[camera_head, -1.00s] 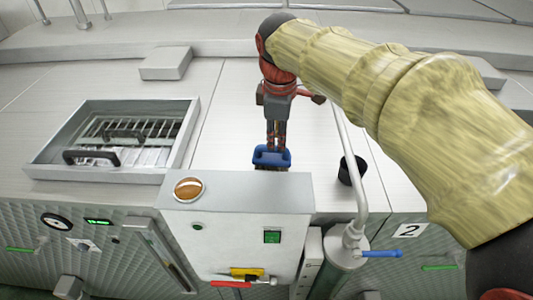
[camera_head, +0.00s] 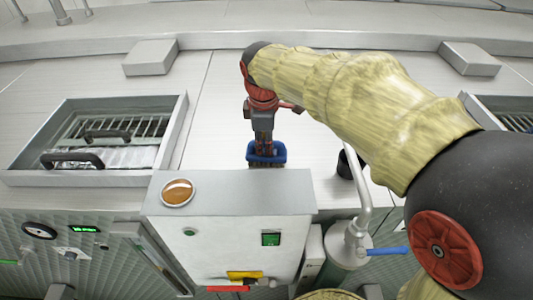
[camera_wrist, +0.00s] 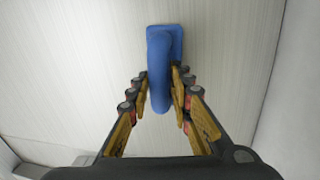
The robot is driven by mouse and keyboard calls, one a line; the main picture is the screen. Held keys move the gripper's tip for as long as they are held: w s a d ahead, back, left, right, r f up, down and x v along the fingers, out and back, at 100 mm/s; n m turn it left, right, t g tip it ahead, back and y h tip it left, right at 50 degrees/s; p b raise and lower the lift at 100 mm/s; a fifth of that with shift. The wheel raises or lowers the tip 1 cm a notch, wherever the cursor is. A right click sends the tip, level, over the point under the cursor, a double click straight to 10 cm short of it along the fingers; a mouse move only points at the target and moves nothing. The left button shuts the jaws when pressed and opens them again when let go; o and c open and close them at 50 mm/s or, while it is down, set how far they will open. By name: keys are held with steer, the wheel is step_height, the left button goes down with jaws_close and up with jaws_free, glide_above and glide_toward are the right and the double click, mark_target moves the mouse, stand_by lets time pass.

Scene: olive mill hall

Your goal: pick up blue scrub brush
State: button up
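The blue scrub brush (camera_head: 266,152) is just behind the grey control box, at the lower end of my gripper (camera_head: 264,140). Dark bristles show along its lower edge. In the wrist view the brush (camera_wrist: 162,62) has a curved handle running between the two yellow-brown fingers of my gripper (camera_wrist: 161,82). The fingertips lie close against both sides of the handle, so the gripper looks shut on it. I cannot tell whether the bristles touch the pale surface behind them.
An open hatch with a grate (camera_head: 20,178) lies left.

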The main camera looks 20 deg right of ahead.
steer(key=shift+f, duration=0.2)
steer(key=shift+c, duration=1.2)
jaws_close()
steer(key=shift+r, duration=0.15)
step_height(320, 180, up, 10)
steer(key=shift+f, duration=0.1)
steer(key=shift+o, duration=0.4)
jaws_free()
jaws_close()
